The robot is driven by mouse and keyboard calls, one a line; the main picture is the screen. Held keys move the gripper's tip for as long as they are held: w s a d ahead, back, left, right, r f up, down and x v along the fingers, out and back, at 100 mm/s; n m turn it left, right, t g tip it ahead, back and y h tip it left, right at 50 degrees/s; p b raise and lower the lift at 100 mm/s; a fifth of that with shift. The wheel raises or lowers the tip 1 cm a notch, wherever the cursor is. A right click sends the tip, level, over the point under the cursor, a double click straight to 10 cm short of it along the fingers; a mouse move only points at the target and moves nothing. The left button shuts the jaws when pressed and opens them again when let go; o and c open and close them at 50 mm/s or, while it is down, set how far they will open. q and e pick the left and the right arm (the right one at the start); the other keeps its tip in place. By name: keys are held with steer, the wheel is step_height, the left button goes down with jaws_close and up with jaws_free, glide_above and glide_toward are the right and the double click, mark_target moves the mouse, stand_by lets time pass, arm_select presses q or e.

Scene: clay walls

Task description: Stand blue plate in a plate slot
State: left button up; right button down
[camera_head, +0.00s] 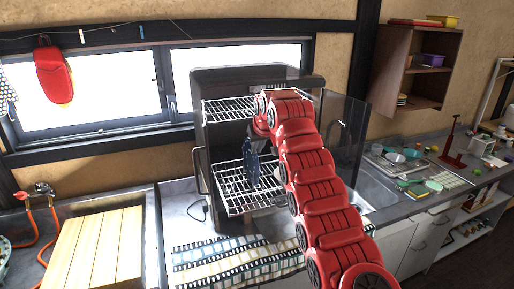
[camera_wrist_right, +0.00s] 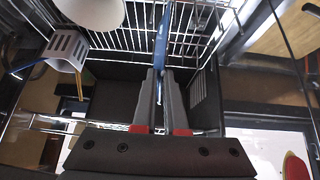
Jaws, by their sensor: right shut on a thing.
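The blue plate (camera_wrist_right: 161,38) shows edge-on in the right wrist view, between the fingertips of my right gripper (camera_wrist_right: 160,78). The gripper is shut on it. In the head view my red right arm reaches into the open dishwasher (camera_head: 225,80), with the right gripper (camera_head: 256,140) pointing down over the lower wire rack (camera_head: 235,200). The plate (camera_head: 252,168) shows there as a narrow dark-blue shape, upright at the rack. In the wrist view the rack wires (camera_wrist_right: 205,30) lie around and behind the plate. I cannot tell whether it sits in a slot. My left gripper is out of view.
An upper wire rack (camera_head: 228,108) is above the lower one. A patterned cloth (camera_head: 225,262) lies in front, and a wooden board (camera_head: 98,245) lies left. A transparent panel (camera_head: 345,130) stands right of the dishwasher. A white rounded object (camera_wrist_right: 92,12) shows in the wrist view.

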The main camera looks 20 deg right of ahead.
steer(key=c, duration=0.9)
jaws_free()
steer(key=shift+s+r, duration=0.15)
steer(key=shift+r, duration=0.05)
steer(key=p+v, duration=0.3)
steer(key=v, duration=1.4)
